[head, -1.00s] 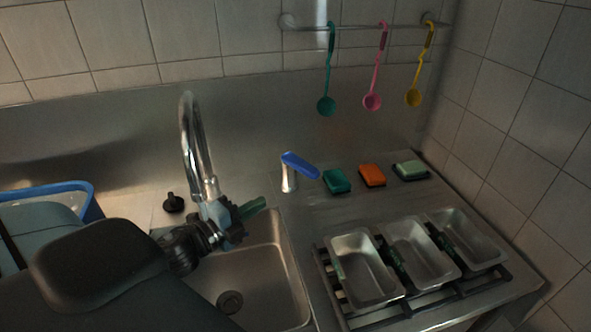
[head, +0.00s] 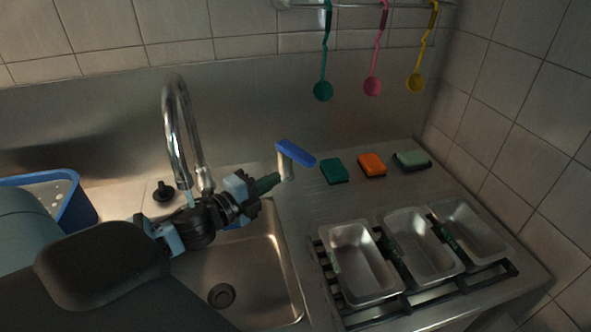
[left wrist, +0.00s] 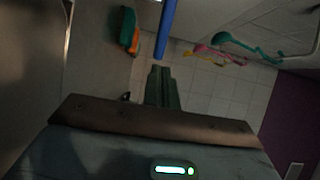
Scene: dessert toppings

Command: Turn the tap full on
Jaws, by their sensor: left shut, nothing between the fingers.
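The tap has a tall curved metal spout (head: 173,125) over the sink and a separate metal post (head: 284,166) topped by a blue lever (head: 296,153). The lever points to the right and slightly toward me. My left gripper (head: 268,183) is shut and empty, its green fingertips close beside the post, below the lever. I cannot tell whether they touch it. In the left wrist view the shut fingers (left wrist: 161,88) point toward the blue lever (left wrist: 165,28). My right gripper is not in view.
Green, orange and pale green sponges (head: 371,164) lie right of the lever. Metal trays (head: 358,262) stand on a black rack at the front right. Teal, pink and yellow ladles (head: 372,86) hang from a rail. A blue tub (head: 76,207) stands left of the sink (head: 262,275).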

